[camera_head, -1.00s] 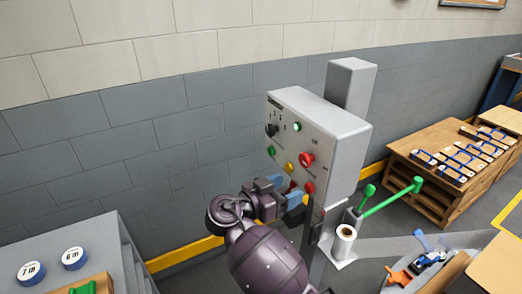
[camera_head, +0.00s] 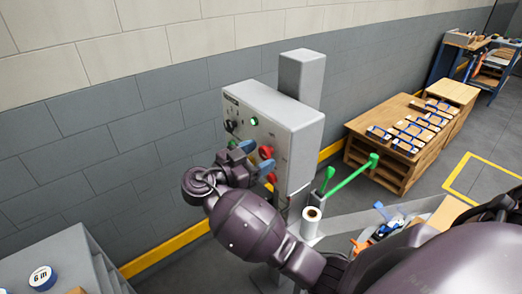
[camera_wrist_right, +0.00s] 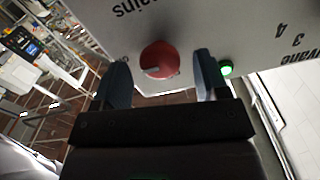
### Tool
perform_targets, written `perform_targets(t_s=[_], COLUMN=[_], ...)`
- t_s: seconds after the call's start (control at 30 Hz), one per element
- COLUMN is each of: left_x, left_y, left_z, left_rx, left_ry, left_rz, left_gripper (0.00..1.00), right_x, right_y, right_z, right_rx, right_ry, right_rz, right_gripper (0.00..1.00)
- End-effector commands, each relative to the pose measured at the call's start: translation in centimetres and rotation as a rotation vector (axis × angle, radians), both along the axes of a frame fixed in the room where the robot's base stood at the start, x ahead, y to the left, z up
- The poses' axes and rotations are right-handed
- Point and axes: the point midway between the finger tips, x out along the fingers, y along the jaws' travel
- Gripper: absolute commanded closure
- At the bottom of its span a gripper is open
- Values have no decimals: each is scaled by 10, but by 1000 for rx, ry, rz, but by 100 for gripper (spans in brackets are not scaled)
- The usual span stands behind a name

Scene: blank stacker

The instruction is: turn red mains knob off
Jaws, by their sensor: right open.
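The red mains knob (camera_wrist_right: 160,60) is round with a pale pointer mark and sits on the grey control panel (camera_wrist_right: 215,25), beside upside-down "Mains" lettering. In the head view the knob (camera_head: 266,152) is partly hidden by my gripper. My right gripper (camera_head: 256,157) is open at the panel front, its two blue-grey fingers on either side of the knob. The right wrist view shows the gripper (camera_wrist_right: 160,85) with gaps between knob and fingers. I cannot tell how far the tips reach around it. My left gripper is not in view.
A lit green lamp (camera_wrist_right: 226,70) is close beside one finger. A black switch (camera_head: 231,126) and another red control (camera_head: 271,178) are also on the panel. A green-handled lever (camera_head: 350,172) and a white roll (camera_head: 312,215) stand right of it. A wooden bench (camera_head: 385,165) is farther right.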

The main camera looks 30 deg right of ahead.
Motion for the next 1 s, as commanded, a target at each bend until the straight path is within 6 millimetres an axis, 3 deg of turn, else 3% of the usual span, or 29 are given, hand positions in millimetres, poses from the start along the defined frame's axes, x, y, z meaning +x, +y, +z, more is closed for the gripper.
perform_targets(t_s=[0.13,0.47,0.8,1.0], left_x=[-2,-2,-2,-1], left_y=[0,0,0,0], left_z=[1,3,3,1], left_rx=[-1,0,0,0], left_ry=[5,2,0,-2], left_rz=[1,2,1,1], left_gripper=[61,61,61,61], right_x=[1,1,1,1], right_y=[-10,-13,-13,-12], right_z=[0,0,0,-1], right_rx=[0,1,1,1], right_ry=[0,-1,0,12], right_rz=[0,0,0,-1], right_gripper=[33,33,82,82])
